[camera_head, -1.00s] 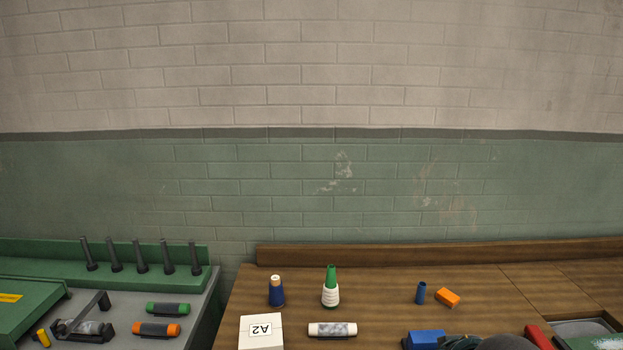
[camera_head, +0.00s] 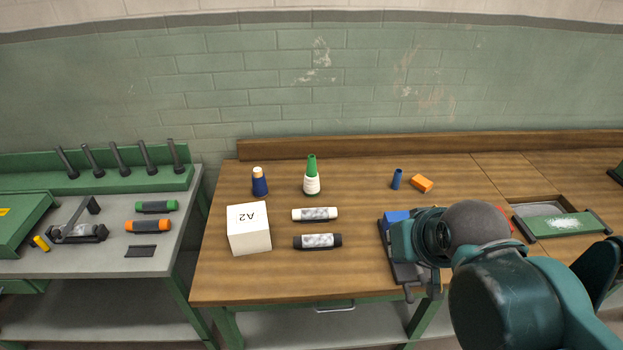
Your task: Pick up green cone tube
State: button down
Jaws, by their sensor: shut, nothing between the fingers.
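My gripper (camera_head: 421,290) is at the end of my teal arm, over the right part of the table. It is shut and empty, well to the front right of the cone tube and apart from it. Its fingers are small and partly hidden by the arm.
A white A2 box (camera_head: 249,231), a white cylinder (camera_head: 314,214) and a black cylinder (camera_head: 317,241) lie in front. A blue tube (camera_head: 397,179) and an orange block (camera_head: 422,183) are to the right.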

jog(key=c, duration=3.2)
grip_release()
jog(key=o, duration=1.4)
jog(key=shift+c, duration=0.2)
jog(key=shift+r, duration=0.15)
